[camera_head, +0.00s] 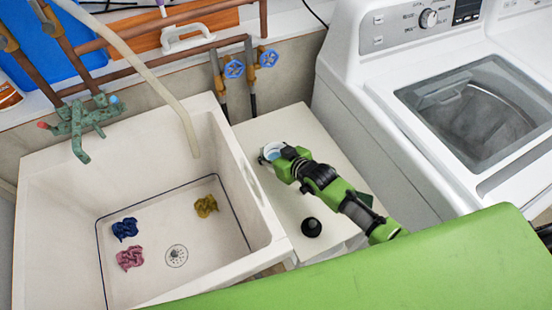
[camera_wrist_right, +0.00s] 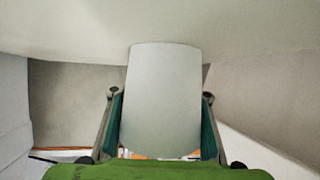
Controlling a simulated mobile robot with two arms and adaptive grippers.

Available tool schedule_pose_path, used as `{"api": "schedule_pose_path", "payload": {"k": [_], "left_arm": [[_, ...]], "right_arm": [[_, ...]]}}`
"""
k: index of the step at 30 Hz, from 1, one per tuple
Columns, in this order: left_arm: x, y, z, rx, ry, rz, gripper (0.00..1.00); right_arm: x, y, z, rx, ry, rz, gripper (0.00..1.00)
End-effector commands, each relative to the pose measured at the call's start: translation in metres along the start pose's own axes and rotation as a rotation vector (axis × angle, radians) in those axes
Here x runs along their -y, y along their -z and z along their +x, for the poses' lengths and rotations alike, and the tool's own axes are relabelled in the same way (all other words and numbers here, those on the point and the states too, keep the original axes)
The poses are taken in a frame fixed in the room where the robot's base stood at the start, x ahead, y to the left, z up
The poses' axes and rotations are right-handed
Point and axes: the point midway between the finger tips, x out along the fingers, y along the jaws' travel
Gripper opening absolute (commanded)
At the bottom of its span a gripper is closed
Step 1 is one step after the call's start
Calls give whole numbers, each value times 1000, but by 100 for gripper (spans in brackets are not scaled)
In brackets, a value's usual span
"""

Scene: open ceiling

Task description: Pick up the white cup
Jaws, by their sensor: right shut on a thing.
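The white cup (camera_head: 274,148) is at the far end of my right arm, near the back left of a white surface beside the sink. It looks blue inside. My right gripper (camera_head: 268,155) is at the cup. In the right wrist view the cup (camera_wrist_right: 164,98) fills the space between the two fingers of my right gripper (camera_wrist_right: 162,125), which are shut on its sides. The cup's end reaches the pale surface at the top of that view; I cannot tell whether they touch. My left gripper is not in view.
The white surface (camera_head: 275,200) also bears a dark round object (camera_head: 311,227). A sink (camera_head: 230,240) with several crumpled cloths lies left. A washing machine (camera_head: 400,130) stands right. Pipes with blue valve handles (camera_head: 268,58) are behind. A green panel (camera_head: 430,262) crosses the front.

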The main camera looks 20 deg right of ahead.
Motion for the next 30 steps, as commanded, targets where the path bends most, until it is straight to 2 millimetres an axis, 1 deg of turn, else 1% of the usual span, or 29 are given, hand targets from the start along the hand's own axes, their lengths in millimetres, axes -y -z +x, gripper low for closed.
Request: {"api": "schedule_pose_path", "payload": {"k": [5, 8, 11, 18, 21, 25, 30], "left_arm": [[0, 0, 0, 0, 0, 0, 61], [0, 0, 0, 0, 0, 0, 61], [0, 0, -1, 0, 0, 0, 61], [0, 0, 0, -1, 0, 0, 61], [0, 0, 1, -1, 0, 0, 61], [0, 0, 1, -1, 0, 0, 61], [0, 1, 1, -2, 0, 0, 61]], "right_arm": [[0, 1, 0, -2, 0, 0, 9], [0, 7, -3, -4, 0, 0, 9], [0, 20, -10, -6, 1, -1, 9], [0, 63, -33, -7, 1, -1, 9], [0, 76, -40, -4, 0, -2, 9], [0, 86, -46, -3, 0, 0, 9], [0, 89, -48, -1, 0, 1, 9]]}}
